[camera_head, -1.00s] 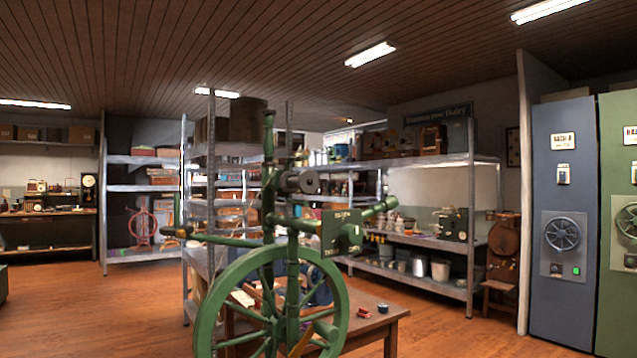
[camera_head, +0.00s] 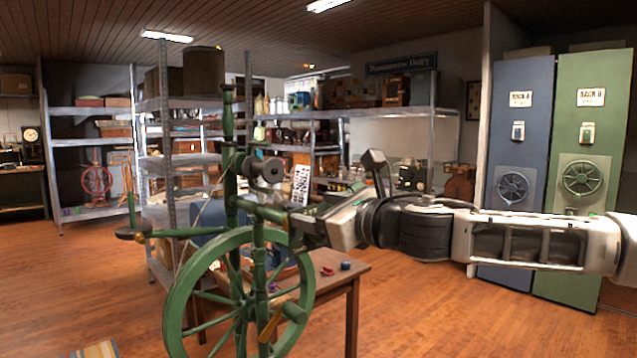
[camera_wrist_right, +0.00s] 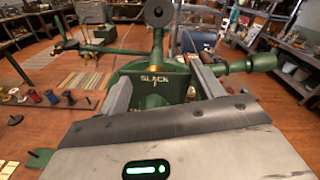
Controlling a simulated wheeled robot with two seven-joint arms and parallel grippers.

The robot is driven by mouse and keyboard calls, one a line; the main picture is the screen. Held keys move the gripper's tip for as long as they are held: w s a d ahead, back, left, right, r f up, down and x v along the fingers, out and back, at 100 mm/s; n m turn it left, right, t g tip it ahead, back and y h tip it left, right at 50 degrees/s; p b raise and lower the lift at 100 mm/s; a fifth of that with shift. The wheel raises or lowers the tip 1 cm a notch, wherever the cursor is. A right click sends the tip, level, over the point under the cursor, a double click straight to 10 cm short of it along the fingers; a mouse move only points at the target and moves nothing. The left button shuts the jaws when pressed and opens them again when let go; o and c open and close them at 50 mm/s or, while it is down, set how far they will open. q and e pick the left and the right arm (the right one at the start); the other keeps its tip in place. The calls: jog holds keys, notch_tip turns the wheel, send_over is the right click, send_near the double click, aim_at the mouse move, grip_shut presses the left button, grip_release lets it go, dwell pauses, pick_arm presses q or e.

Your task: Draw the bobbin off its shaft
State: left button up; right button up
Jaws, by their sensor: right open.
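The green spinning wheel (camera_head: 176,304) stands in front of me in the head view. A dark grey round part, apparently the bobbin (camera_head: 266,171), sits on its side near the top of the upright. Its dark end also shows at the top of the right wrist view (camera_wrist_right: 159,12). My right gripper (camera_head: 302,220) is open, below and right of the bobbin. In the right wrist view its fingers (camera_wrist_right: 160,68) point at a green block marked SLACK (camera_wrist_right: 150,84). I cannot tell whether they touch it. The arm hides most of this block in the head view. My left gripper is out of view.
A wooden table (camera_head: 340,270) with small items stands behind the wheel. Several spools (camera_wrist_right: 35,95) show at left in the right wrist view. Metal shelves (camera_head: 385,112) stand behind, and tall blue (camera_head: 515,140) and green (camera_head: 592,130) cabinets at right. Wooden floor lies open at right front.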

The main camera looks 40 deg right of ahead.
aim_at(279, 172)
jog(key=r+n, duration=0.2)
jog(key=r, duration=0.3)
jog(key=shift+s+a+r+n+t, duration=0.1)
jog(key=shift+s+a+n+t, duration=0.05)
jog(key=shift+a+n+t, duration=0.2)
jog(key=w+b, duration=0.1)
jog(key=w, duration=0.2)
jog(key=w+b, duration=0.1)
jog(key=w, duration=0.2)
jog(key=w+b, duration=0.1)
jog(key=w, duration=0.2)
jog(key=shift+a+b, duration=0.3)
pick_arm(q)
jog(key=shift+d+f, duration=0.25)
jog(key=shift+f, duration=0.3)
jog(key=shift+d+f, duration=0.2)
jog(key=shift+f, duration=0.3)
pick_arm(e)
jog(key=shift+w+a, duration=0.1)
jog(key=shift+w, duration=0.8)
jog(key=c, duration=0.6)
